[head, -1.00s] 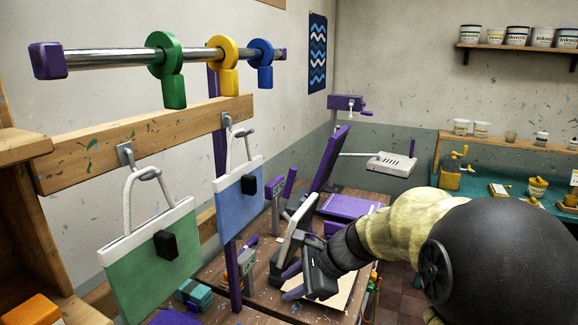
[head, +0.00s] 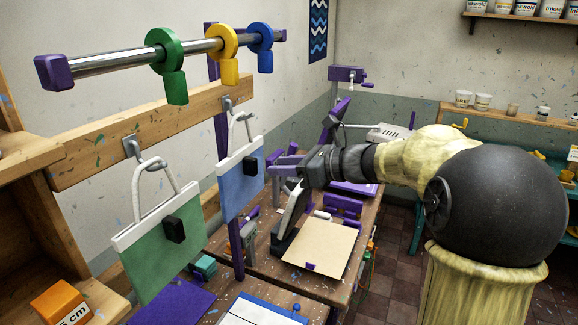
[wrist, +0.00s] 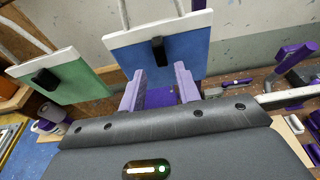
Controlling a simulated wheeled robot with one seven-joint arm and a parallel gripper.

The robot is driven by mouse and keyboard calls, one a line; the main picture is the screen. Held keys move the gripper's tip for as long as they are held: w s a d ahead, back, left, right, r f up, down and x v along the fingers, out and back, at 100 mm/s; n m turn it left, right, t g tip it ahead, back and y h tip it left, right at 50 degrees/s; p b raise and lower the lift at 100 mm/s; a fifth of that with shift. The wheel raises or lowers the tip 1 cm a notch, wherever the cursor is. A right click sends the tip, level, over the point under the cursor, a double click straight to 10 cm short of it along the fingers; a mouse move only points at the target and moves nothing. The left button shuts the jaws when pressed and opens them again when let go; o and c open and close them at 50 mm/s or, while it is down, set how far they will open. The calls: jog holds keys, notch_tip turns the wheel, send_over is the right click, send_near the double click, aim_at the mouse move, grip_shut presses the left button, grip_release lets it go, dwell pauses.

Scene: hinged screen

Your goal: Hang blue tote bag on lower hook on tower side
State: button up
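The blue tote bag (head: 238,185) has a white top band, pale handles and a black block (head: 250,167) on its front. It hangs by its handles from a metal hook (head: 227,105) on the wooden rail (head: 170,128). My gripper (head: 274,167) is just right of the black block, with its purple fingers pointing at the bag. In the wrist view, the fingers (wrist: 160,74) are apart with nothing between them, and the black block (wrist: 159,51) lies beyond their tips. Whether a fingertip touches the bag cannot be told.
A green tote bag (head: 155,250) hangs left of the blue one from another hook (head: 131,148). A metal bar (head: 197,47) with green, yellow and blue rings runs above. A purple post (head: 235,250) stands near the blue bag. The bench (head: 346,222) with a press lies below my arm.

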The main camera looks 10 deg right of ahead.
aim_at(256, 164)
jog(key=x, duration=0.7)
jog(key=shift+b, duration=0.4)
jog(key=c, duration=0.7)
grip_shut()
jog(key=shift+w+a+r, duration=0.1)
jog(key=shift+w+a, duration=0.05)
jog(key=shift+r, duration=0.15)
jog(key=shift+s+d+r+p, duration=0.15)
jog(key=shift+s+d+p, duration=0.15)
jog(key=shift+d+p, duration=0.1)
jog(key=shift+s+d+r, duration=0.15)
jog(key=shift+d, duration=0.15)
jog(key=shift+s+d+r, duration=0.15)
jog(key=shift+s+d, duration=0.05)
jog(key=shift+d, duration=0.05)
jog(key=shift+s+d+r, duration=0.15)
jog(key=shift+d, duration=0.1)
